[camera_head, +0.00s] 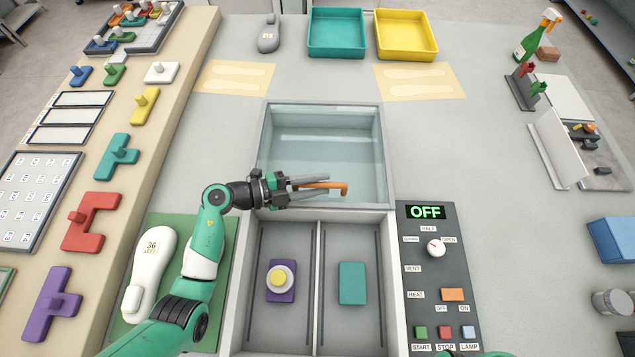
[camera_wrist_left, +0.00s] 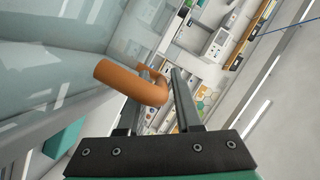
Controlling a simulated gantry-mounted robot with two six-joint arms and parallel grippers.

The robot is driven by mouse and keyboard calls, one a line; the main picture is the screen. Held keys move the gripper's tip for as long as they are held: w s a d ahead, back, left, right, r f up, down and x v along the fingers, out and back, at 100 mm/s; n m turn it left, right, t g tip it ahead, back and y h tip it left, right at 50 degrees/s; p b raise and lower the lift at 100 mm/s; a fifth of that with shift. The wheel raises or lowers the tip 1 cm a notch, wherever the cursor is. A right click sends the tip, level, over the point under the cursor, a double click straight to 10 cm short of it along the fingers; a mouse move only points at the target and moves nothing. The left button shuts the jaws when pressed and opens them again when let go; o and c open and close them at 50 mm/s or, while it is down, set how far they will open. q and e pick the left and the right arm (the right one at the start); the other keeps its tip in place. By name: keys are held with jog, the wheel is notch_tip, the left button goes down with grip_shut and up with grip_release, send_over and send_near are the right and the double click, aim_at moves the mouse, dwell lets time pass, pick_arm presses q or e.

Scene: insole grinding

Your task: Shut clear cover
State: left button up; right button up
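The clear cover (camera_head: 322,135) is a framed see-through panel. It is raised behind the two front compartments, which are uncovered. Its orange handle (camera_head: 338,190) is at the panel's near edge; it also shows large in the left wrist view (camera_wrist_left: 128,82). My left gripper (camera_head: 322,185) is at the handle, its fingers apart on either side of it. I cannot tell whether either finger touches the handle. My right gripper is out of view; only a bit of green arm shows at the bottom edge.
The left compartment (camera_head: 262,325) holds a purple block with a yellow knob; the right one (camera_head: 365,325) holds a teal block. A control panel (camera_head: 431,275) reading OFF stands to the right. A white insole form (camera_head: 150,265) lies on the green mat to the left.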

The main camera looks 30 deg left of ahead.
pick_arm(q)
grip_shut()
dwell(1.1)
